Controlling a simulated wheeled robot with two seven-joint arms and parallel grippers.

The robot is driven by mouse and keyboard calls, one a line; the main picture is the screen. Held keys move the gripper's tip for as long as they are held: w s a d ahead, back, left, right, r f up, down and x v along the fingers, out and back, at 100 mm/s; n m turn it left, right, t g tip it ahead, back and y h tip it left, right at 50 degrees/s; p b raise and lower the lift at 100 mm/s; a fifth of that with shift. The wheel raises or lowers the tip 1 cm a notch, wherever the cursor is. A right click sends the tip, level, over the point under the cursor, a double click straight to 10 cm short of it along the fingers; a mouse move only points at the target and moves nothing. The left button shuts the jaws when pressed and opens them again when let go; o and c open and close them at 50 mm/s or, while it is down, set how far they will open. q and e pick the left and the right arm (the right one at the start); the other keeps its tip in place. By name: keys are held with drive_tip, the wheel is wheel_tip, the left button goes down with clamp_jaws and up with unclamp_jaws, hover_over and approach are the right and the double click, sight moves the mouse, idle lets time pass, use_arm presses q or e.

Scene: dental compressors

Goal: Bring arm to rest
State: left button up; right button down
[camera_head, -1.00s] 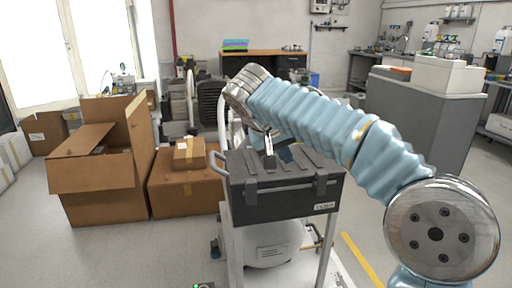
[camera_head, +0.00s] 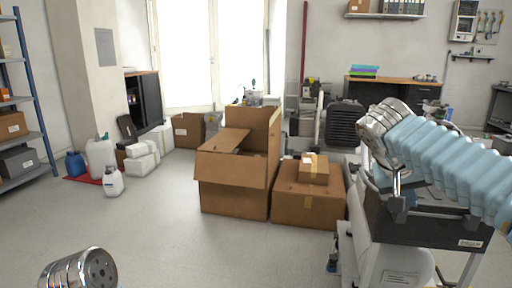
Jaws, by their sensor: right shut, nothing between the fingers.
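My right arm (camera_head: 445,155) in its pale blue sleeve comes in from the right edge. Its silver wrist bends down over the dark grey case (camera_head: 425,228). My right gripper (camera_head: 398,205) points down at the case's top, shut and empty; I cannot tell whether it touches the case. The case stands on a white frame above a white tank (camera_head: 402,270), partly cut off by the picture's edges. A silver part of my left arm (camera_head: 80,272) shows at the bottom left, and the left gripper is out of view.
An open cardboard box (camera_head: 232,182) and a closed one (camera_head: 302,204) with a small box (camera_head: 314,168) on top stand left of the case. White containers (camera_head: 101,158) and a blue shelf rack (camera_head: 25,100) are at the far left. The floor in front is clear.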

drive_tip(key=w+a+f+n+y, duration=0.1)
drive_tip(key=w+a+f+n, duration=0.15)
drive_tip(key=f, duration=0.45)
drive_tip(key=w+a+f+n+y, duration=0.1)
drive_tip(key=w+a+f+y, duration=0.15)
drive_tip(key=f, duration=0.55)
drive_tip(key=s+a+f+n+g+y, duration=0.15)
drive_tip(key=a+f, duration=0.35)
drive_tip(key=f, duration=0.6)
drive_tip(key=s+a+f+n+g+y, duration=0.15)
drive_tip(key=a+f, duration=0.25)
drive_tip(key=f, duration=0.7)
use_arm(q)
drive_tip(key=shift+w+d, duration=0.15)
drive_tip(key=shift+d, duration=0.1)
use_arm(e)
drive_tip(key=s+a+f+m+y, duration=0.2)
drive_tip(key=s+a+f, duration=0.1)
drive_tip(key=s+f, duration=0.7)
drive_tip(key=s+a+f+m+y, duration=0.2)
drive_tip(key=s+a+f, duration=0.1)
drive_tip(key=s+f, duration=0.7)
drive_tip(key=shift+t, duration=0.3)
drive_tip(key=shift+m, duration=0.25)
